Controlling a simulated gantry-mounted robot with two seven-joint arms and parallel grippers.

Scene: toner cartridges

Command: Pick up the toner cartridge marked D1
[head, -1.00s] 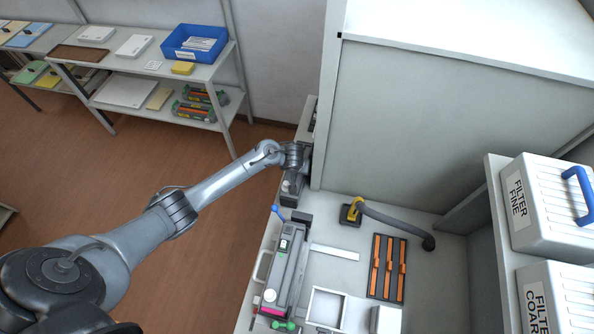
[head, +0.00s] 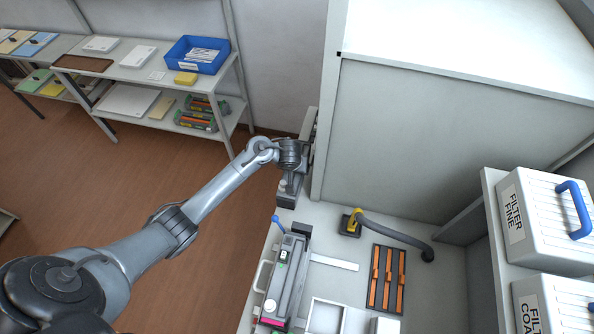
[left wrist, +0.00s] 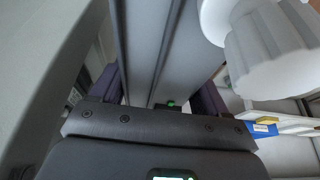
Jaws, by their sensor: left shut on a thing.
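My left gripper (head: 289,180) is over the narrow bench strip beside the tall grey cabinet. In the left wrist view my left gripper (left wrist: 160,95) has dark purple fingers on both sides of a long grey ridged body (left wrist: 170,45), and it is shut on it. No D1 mark can be read on this body, so I cannot tell which cartridge it is. The wrist hides most of it in the head view. A long grey unit with a magenta end (head: 284,275) lies on the bench nearer me. My right gripper is not in view.
The tall cabinet (head: 430,130) stands right beside the left gripper. A yellow-and-grey hose nozzle (head: 351,222) and a dark tray with orange strips (head: 386,280) are on the bench. A white ribbed knob (left wrist: 270,45) is close in the wrist view. Shelves stand at the back left.

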